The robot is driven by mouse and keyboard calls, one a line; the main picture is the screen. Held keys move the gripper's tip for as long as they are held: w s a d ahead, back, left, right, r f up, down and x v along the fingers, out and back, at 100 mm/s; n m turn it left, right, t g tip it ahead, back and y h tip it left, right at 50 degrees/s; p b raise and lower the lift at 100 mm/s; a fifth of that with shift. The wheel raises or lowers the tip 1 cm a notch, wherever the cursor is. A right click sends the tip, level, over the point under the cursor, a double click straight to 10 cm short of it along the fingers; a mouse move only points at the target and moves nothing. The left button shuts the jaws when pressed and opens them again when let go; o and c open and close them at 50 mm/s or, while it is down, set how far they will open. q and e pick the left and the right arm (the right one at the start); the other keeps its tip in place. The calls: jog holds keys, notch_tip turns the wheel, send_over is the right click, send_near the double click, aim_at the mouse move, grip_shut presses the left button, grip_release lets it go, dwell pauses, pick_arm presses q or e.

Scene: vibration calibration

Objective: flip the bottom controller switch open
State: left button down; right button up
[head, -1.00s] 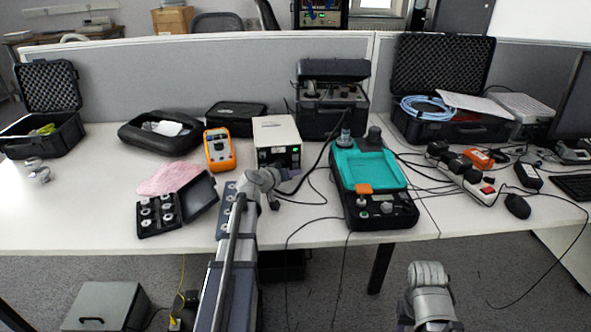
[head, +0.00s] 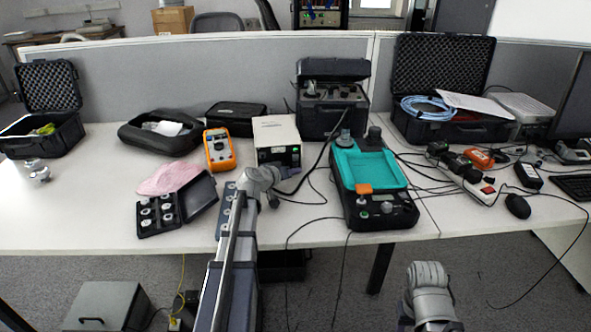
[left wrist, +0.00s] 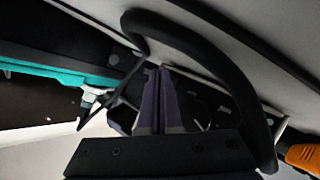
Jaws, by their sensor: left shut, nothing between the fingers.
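A small box with a pale top and a black front (head: 278,141), likely the controller, stands near the middle of the desk. A green light shows on its front. I cannot make out its switches or their positions. My left gripper (head: 292,174) is just in front of and below that box in the head view, partly hidden by its own wrist. In the left wrist view its dark purple fingers (left wrist: 158,98) are shut with nothing between them. Dark parts lie behind the fingertips; I cannot tell whether they touch. My right gripper is not in view.
A teal and black device (head: 372,170) stands to the right, with cables around it. An orange multimeter (head: 219,149) is left of the box. An open black case (head: 178,207) lies at left.

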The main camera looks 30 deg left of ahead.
pick_arm(q)
jog(key=shift+w+a, duration=0.15)
dwell(0.5)
jog(key=shift+s+d, duration=0.45)
jog(key=shift+s, duration=0.15)
jog(key=shift+s+d+r+p, duration=0.2)
jog(key=shift+s+d, duration=0.55)
jog(key=shift+s, duration=0.25)
jog(key=shift+s+d+r+p, duration=0.2)
jog(key=shift+s+d, duration=0.55)
jog(key=shift+s, duration=0.25)
